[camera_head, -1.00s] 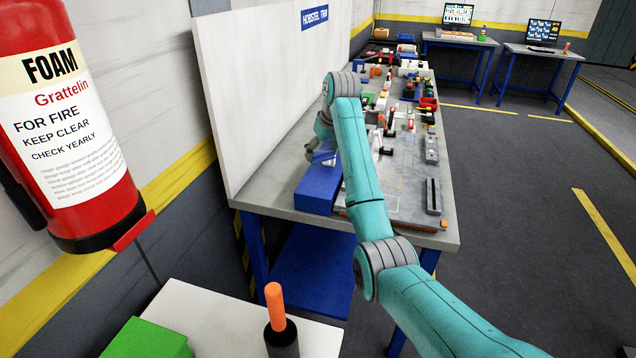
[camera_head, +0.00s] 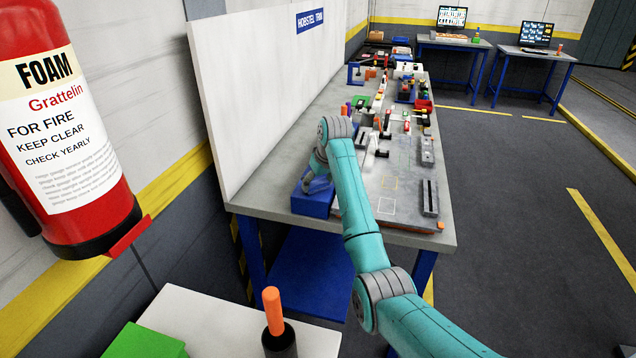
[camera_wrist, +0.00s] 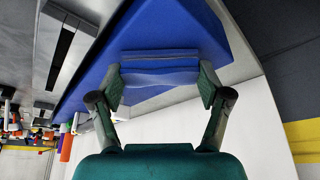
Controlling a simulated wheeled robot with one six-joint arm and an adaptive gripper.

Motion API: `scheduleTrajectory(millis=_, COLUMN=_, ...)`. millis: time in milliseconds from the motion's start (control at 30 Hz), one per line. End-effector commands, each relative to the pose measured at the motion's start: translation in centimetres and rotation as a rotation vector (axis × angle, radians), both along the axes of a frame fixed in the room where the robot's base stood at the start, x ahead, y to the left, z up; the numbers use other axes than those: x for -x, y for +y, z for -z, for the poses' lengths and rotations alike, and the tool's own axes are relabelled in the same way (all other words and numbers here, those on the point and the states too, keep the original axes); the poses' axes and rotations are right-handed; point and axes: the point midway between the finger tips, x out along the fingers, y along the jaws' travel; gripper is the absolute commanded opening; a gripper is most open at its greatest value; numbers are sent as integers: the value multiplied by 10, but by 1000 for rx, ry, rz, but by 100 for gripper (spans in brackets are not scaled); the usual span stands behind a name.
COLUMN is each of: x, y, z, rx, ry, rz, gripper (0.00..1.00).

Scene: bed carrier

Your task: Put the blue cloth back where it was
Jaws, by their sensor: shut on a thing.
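The blue cloth (camera_wrist: 160,77) shows in the wrist view as a folded, lighter blue piece between my fingertips. My gripper (camera_wrist: 160,82) is shut on it from both sides. Behind the cloth is a large blue block or box (camera_wrist: 172,30), very close to it; I cannot tell whether they touch. In the head view my gripper (camera_head: 317,182) is low at the blue box (camera_head: 312,204), which stands at the near left corner of the workbench (camera_head: 270,168). The cloth cannot be made out there, and my arm hides part of the box.
A white back panel (camera_head: 255,80) rises along the bench's left side. Several parts and tools crowd the bench farther back. A red fire extinguisher (camera_head: 65,130) hangs at the near left. A white surface with a green box (camera_head: 145,342) and an orange-handled object (camera_head: 273,310) is below.

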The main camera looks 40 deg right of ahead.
Motion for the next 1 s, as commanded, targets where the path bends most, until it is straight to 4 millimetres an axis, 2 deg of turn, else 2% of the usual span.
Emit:
scheduleTrajectory(millis=167, x=0, y=0, z=2, rx=0, ry=1, rz=0, gripper=44)
scheduleTrajectory(millis=200, x=0, y=0, z=3, rx=0, ry=0, rz=0, gripper=79)
scheduleTrajectory(millis=300, x=0, y=0, z=3, rx=0, ry=0, rz=0, gripper=100)
scheduleTrajectory(millis=733, x=1, y=0, z=-3, rx=0, ry=-1, rz=0, gripper=100)
scheduleTrajectory(millis=867, x=7, y=1, z=-19, rx=1, ry=-3, rz=0, gripper=100)
scheduleTrajectory(millis=1000, x=17, y=2, z=-45, rx=1, ry=-4, rz=0, gripper=100)
